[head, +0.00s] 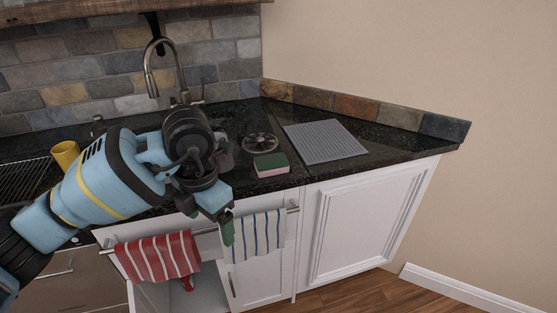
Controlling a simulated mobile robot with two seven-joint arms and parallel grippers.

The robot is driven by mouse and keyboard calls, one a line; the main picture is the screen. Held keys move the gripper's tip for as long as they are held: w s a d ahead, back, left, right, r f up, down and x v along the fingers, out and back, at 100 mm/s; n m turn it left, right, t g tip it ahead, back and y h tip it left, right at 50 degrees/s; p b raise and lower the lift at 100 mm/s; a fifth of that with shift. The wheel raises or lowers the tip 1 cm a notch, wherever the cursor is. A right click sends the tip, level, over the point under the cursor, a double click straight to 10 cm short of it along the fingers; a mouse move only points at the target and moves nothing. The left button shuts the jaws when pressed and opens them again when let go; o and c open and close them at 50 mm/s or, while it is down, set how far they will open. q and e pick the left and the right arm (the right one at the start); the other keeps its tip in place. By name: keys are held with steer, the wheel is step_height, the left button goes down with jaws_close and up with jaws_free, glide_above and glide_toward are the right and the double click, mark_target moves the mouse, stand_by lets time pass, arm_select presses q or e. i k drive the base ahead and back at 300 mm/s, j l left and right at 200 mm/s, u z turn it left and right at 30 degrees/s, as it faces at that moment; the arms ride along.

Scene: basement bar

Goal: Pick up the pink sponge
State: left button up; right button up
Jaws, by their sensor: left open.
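The pink sponge (271,165) lies flat on the black counter near its front edge. Its top is dark green and its front side shows pink. My left gripper (226,213) is in front of the counter edge, left of the sponge and lower in the picture. It points downward, apart from the sponge, and is open with nothing seen between its fingers. My right gripper is not in view.
A grey ribbed mat (326,142) lies right of the sponge, and a round drain-like piece (259,142) is behind it. The faucet (151,75) stands at the back. Red-striped (158,256) and blue-striped (254,236) towels hang below the counter. A yellow cup (66,155) is at left.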

mark_target(276, 164)
steer(key=i+j+z, duration=0.55)
steer(key=j+z, duration=0.2)
steer(key=i+j+z, duration=0.2)
steer(key=j+z, duration=0.2)
